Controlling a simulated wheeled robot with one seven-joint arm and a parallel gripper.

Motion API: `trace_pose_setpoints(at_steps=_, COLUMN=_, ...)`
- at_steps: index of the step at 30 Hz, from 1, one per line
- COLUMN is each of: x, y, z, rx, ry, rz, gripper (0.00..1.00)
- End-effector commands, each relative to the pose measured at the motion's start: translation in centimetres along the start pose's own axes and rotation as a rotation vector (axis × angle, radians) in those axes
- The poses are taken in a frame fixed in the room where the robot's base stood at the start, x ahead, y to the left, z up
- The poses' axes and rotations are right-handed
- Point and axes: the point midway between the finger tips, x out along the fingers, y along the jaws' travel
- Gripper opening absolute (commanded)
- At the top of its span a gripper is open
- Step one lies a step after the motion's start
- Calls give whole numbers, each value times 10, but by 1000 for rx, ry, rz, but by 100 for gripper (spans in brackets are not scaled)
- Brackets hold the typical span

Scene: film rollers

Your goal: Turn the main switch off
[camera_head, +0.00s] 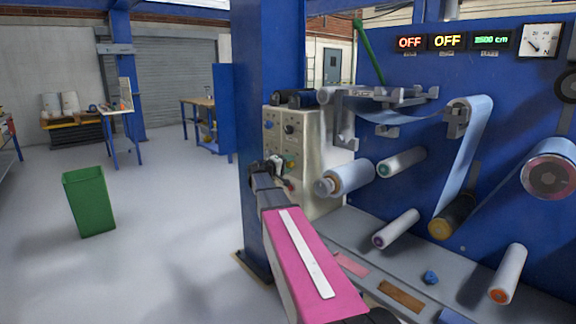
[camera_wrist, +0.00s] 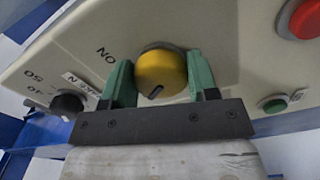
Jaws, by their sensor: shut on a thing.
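The main switch, a round yellow knob (camera_wrist: 163,72) with a dark mark on its lower part, sits on a cream control box in the wrist view. The word ON is printed on the panel to its upper left; no OFF label shows. My gripper (camera_wrist: 160,66) has one green finger on each side of the knob and is shut on it. In the head view my gripper (camera_head: 277,165) is at the front of the cream control box (camera_head: 318,140), and it hides the knob there.
A black knob (camera_wrist: 67,105), a red button (camera_wrist: 303,18) and a green button (camera_wrist: 274,104) are near the fingers. Rollers such as a blue film roll (camera_head: 352,178) stand right of the box. Two displays (camera_head: 429,42) read OFF. A green bin (camera_head: 89,202) stands on open floor.

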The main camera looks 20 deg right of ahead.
Motion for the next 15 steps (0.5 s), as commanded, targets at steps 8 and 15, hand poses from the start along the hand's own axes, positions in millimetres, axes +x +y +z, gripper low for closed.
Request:
trace_pose_setpoints(at_steps=8, x=-1, y=-1, z=0, rx=-3, ry=0, rz=-1, gripper=57)
trace_pose_setpoints(at_steps=15, x=0, y=0, z=0, rx=-2, ry=1, rz=0, gripper=80)
